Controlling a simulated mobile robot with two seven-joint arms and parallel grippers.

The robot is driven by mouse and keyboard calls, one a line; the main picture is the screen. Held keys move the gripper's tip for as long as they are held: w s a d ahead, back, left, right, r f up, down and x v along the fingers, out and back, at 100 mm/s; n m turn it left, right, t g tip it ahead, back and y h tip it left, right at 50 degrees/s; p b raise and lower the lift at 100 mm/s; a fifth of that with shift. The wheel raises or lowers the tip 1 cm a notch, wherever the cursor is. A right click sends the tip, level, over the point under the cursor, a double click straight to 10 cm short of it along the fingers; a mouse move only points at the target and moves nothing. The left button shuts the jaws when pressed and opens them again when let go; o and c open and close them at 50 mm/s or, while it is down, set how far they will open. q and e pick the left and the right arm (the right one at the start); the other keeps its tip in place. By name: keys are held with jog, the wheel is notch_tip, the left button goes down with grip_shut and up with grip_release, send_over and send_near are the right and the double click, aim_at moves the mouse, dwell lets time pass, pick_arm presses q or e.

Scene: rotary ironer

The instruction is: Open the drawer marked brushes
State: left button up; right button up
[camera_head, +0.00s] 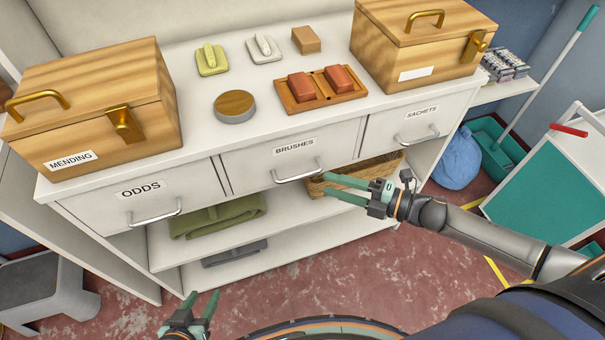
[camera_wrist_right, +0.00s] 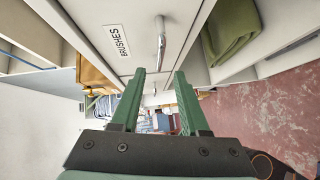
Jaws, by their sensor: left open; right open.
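The drawer marked BRUSHES (camera_head: 260,163) is the middle of three white drawers and is shut. Its silver bar handle (camera_head: 298,172) runs along its front below the label. In the right wrist view the BRUSHES drawer (camera_wrist_right: 95,15) and its upright-looking handle (camera_wrist_right: 160,42) show just beyond the fingertips. My right gripper (camera_head: 345,188) is open and empty, to the right of and slightly below the handle, apart from it. It also shows in the right wrist view (camera_wrist_right: 160,90). My left gripper (camera_head: 202,305) is open and empty, low in front of the cabinet.
The ODDS drawer (camera_head: 100,205) and SACHETS drawer (camera_head: 390,128) flank it, both shut. A green towel (camera_head: 220,216) and wicker basket (camera_head: 362,172) lie below. Red floor in front is clear.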

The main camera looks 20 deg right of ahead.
aim_at(302, 175)
jog(key=x, duration=0.8)
jog(key=shift+w, duration=0.2)
jog(key=shift+c, duration=0.2)
grip_shut()
dwell(0.9)
